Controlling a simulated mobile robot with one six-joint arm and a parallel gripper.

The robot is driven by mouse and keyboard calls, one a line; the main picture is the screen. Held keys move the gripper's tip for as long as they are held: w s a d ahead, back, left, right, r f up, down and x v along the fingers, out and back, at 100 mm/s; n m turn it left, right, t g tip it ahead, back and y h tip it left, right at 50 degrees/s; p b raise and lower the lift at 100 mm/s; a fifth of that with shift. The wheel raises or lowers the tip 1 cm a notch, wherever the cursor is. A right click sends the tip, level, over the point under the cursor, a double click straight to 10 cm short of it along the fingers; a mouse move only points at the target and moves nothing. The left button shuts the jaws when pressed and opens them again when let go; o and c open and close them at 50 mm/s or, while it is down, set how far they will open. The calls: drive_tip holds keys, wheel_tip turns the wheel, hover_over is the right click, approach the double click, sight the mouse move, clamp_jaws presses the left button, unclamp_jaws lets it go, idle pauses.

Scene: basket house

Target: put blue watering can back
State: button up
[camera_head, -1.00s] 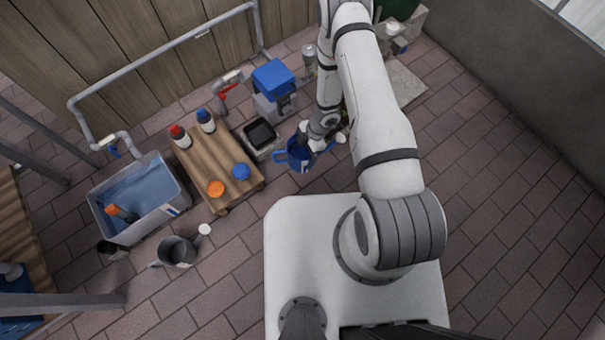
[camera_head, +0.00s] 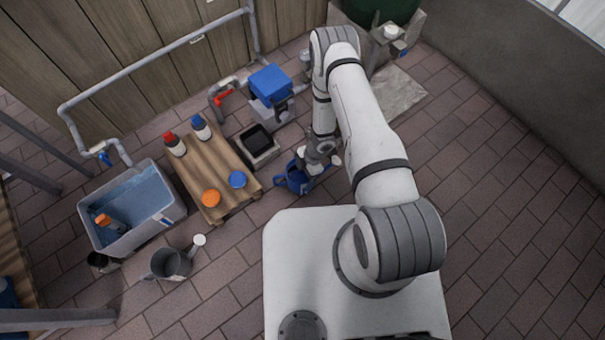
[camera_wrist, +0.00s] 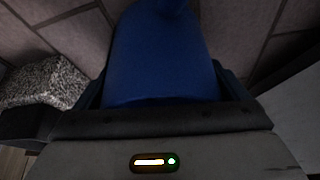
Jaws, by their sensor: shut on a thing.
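The blue watering can (camera_head: 296,181) is at the end of my arm in the head view, just right of the grey block with the black top. My gripper (camera_head: 318,164) is shut on it and partly covers it from above. In the wrist view the blue can (camera_wrist: 160,55) fills the middle, between the fingers of my gripper (camera_wrist: 160,95). I cannot tell whether the can touches the floor.
A wooden pallet (camera_head: 213,150) with two bottles and two round lids stands left of the can. A water tub (camera_head: 176,214), a grey watering can (camera_head: 171,264) and a blue-topped box (camera_head: 272,112) stand nearby. Brick floor at the right (camera_head: 500,200) is clear.

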drive_tip(key=shift+f, duration=0.1)
drive_tip(key=o, duration=1.3)
drive_tip(key=shift+c, duration=0.2)
